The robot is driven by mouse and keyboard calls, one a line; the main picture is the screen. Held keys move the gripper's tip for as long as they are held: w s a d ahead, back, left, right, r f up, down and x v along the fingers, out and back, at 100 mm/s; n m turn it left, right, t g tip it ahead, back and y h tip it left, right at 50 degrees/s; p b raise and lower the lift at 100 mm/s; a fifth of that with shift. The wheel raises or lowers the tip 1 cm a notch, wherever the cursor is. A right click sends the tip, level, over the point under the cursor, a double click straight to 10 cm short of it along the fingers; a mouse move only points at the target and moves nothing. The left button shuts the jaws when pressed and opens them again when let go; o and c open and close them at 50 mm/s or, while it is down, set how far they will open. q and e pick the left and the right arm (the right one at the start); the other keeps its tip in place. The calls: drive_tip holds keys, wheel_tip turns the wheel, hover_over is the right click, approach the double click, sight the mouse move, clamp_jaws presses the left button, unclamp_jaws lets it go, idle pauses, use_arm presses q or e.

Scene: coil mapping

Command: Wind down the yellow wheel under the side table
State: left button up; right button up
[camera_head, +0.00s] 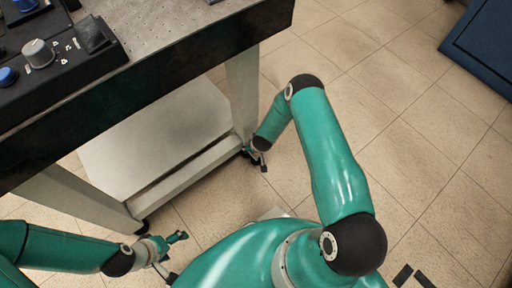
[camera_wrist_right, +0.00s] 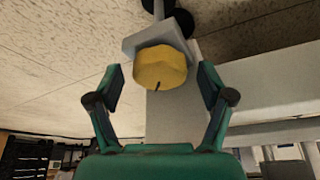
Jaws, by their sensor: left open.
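The yellow wheel (camera_wrist_right: 160,67), a knob with flat facets and a dark mark on its lower edge, sits in front of a grey bracket in the right wrist view. My right gripper (camera_wrist_right: 160,84) is open, one finger on each side of the wheel, with visible gaps. In the head view my right gripper (camera_head: 259,158) is low beside the foot of the side table (camera_head: 160,50); the wheel cannot be made out there. My left gripper (camera_head: 168,252) is open and empty, low near the table's nearer front leg.
A black control panel (camera_head: 60,55) with knobs stands on the table's perforated top. A pale lower shelf (camera_head: 150,135) spans between the legs. A dark blue object (camera_head: 485,45) stands at the upper right.

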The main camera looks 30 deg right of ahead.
drive_tip(key=shift+r, duration=0.1)
drive_tip(key=v, duration=1.1)
drive_tip(key=shift+s+r, duration=0.2)
drive_tip(key=shift+r, duration=0.1)
drive_tip(key=shift+a, duration=0.2)
